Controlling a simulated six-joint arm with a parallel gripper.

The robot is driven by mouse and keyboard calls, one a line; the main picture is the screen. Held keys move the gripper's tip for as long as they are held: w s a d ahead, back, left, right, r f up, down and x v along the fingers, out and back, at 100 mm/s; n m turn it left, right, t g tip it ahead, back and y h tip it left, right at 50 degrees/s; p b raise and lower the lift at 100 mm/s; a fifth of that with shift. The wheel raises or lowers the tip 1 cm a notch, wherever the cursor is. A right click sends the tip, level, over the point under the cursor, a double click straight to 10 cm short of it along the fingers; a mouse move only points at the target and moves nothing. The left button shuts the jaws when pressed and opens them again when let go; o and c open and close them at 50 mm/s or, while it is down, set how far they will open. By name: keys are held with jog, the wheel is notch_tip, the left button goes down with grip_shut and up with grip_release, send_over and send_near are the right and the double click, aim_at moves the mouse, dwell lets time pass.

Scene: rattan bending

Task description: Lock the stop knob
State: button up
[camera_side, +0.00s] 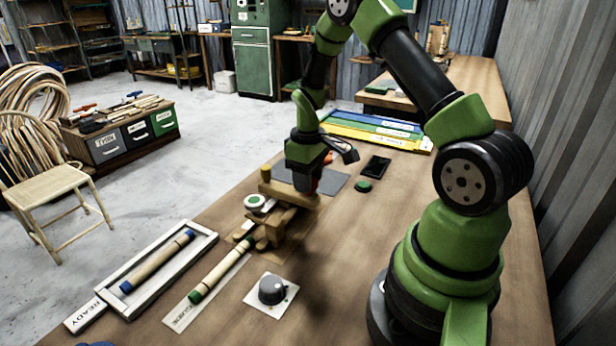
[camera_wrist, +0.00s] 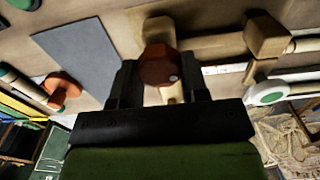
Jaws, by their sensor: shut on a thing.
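The stop knob, a red-brown faceted knob with a pale dot (camera_wrist: 158,66), sits between the two dark fingers of my gripper (camera_wrist: 158,84) in the wrist view. My gripper is shut on it. In the side view, my gripper (camera_side: 306,186) points down at the right end of the wooden bending jig (camera_side: 285,217); a sliver of red shows there, and the knob is mostly hidden. A pale rattan rod with a green end (camera_side: 220,270) runs from the jig toward the front left. I cannot tell the knob's lock state.
A green-and-white disc (camera_side: 256,202) stands on the jig. A grey dial (camera_side: 272,290) on a white plate is in front. A white tray (camera_side: 205,240) holds another rod. A grey mat (camera_side: 340,182), black phone (camera_side: 377,166) and green button (camera_side: 363,186) lie behind.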

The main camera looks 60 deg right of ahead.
jog(key=m, duration=0.6)
jog(key=shift+m, duration=0.3)
jog(key=m, duration=0.6)
jog(key=shift+m, duration=0.6)
jog(key=o, duration=0.9)
notch_tip(320, 180, up, 10)
